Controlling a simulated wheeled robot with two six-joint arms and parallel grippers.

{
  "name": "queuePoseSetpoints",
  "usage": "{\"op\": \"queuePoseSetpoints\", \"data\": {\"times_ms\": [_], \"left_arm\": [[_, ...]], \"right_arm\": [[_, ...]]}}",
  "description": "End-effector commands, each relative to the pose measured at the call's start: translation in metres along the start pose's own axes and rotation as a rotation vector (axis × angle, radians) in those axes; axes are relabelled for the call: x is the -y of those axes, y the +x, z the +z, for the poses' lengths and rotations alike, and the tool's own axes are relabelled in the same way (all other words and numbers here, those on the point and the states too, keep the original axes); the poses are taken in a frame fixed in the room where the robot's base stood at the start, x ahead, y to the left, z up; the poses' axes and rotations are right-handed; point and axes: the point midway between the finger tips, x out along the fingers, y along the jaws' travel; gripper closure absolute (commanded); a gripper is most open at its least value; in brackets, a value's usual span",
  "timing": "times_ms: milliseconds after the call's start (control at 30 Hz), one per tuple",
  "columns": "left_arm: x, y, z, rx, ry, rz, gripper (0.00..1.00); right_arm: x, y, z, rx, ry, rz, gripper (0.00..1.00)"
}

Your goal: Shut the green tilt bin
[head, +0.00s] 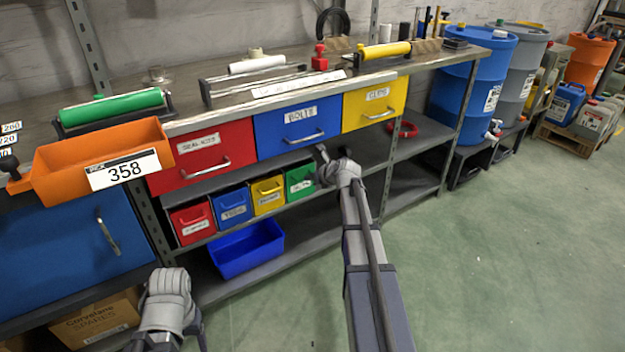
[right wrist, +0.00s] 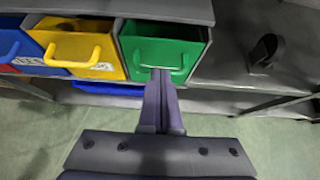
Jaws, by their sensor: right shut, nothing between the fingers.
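The green tilt bin (head: 299,181) is the rightmost of the small bins on the shelf under the drawers. In the right wrist view the green bin (right wrist: 140,50) shows its dark inside behind the front panel, so it looks at least partly tilted open; how far I cannot tell. My right gripper (head: 322,152) is by the bin's right side in the head view. In the right wrist view the right gripper (right wrist: 160,72) is shut and empty, its tips at the green handle; contact is unclear. My left arm shows at lower left, its jaws not visible.
Red (head: 193,222), blue (head: 231,207) and yellow (head: 268,194) bins stand left of the green one. A blue tray (head: 247,247) sits below. Larger drawers, such as the blue one (head: 298,126), hang above. The shelf to the right is mostly clear.

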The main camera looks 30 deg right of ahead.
Motion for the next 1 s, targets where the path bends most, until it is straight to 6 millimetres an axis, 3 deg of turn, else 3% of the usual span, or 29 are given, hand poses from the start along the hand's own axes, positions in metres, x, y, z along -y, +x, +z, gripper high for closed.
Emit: {"op": "queuePoseSetpoints", "data": {"times_ms": [767,1000], "left_arm": [[0.0,-0.002,0.0,0.0,-0.001,0.0,0.32],[0.001,-0.008,0.001,0.0,-0.001,-0.001,0.32]], "right_arm": [[0.0,0.002,0.004,0.0,0.0,0.0,1.0],[-0.002,-0.02,-0.004,-0.001,-0.002,0.003,1.0]]}}
